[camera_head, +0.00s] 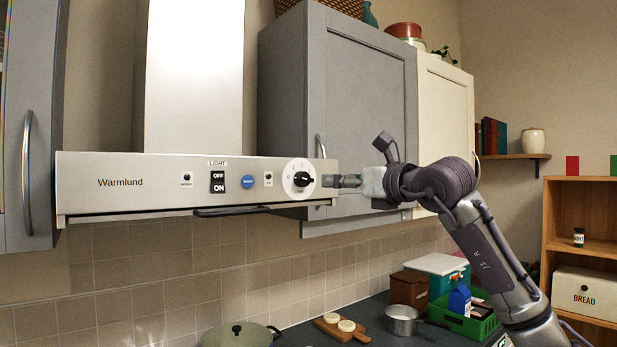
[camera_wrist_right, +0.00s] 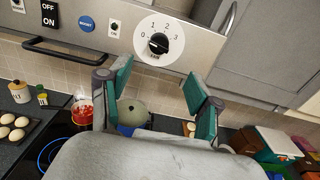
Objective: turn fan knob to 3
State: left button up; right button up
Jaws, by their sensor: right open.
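The fan knob (camera_head: 302,180) is a black knob on a round white dial at the right end of the range hood's front panel (camera_head: 125,170). In the right wrist view the knob (camera_wrist_right: 158,44) sits ahead of the fingers, with 0, 1, 2 and 3 around its upper side. I cannot tell surely which number it points at. My right gripper (camera_head: 343,181) is just right of the dial in the head view. In the wrist view its green-padded fingers (camera_wrist_right: 157,76) are spread apart, with nothing between them, below the knob and not touching it. My left gripper is not in view.
A light switch (camera_head: 218,182) and a blue boost button (camera_head: 249,182) are left of the dial. A dark rail (camera_head: 245,210) runs below the panel. A grey cabinet (camera_head: 360,110) stands close behind my right gripper. Pots and a green crate (camera_head: 465,318) are on the counter below.

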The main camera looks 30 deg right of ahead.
aim_at(308, 180)
jog(key=w+p, duration=0.1)
jog(key=w, duration=0.2)
jog(key=w+p, duration=0.2)
jog(key=w, duration=0.1)
jog(key=w+a+p, duration=0.1)
jog(key=w, duration=0.3)
jog(key=shift+r, duration=0.15)
jog(key=shift+w+f+p, duration=0.2)
jog(key=shift+w+p, duration=0.25)
jog(key=shift+w, duration=0.25)
jog(key=c, duration=1.1)
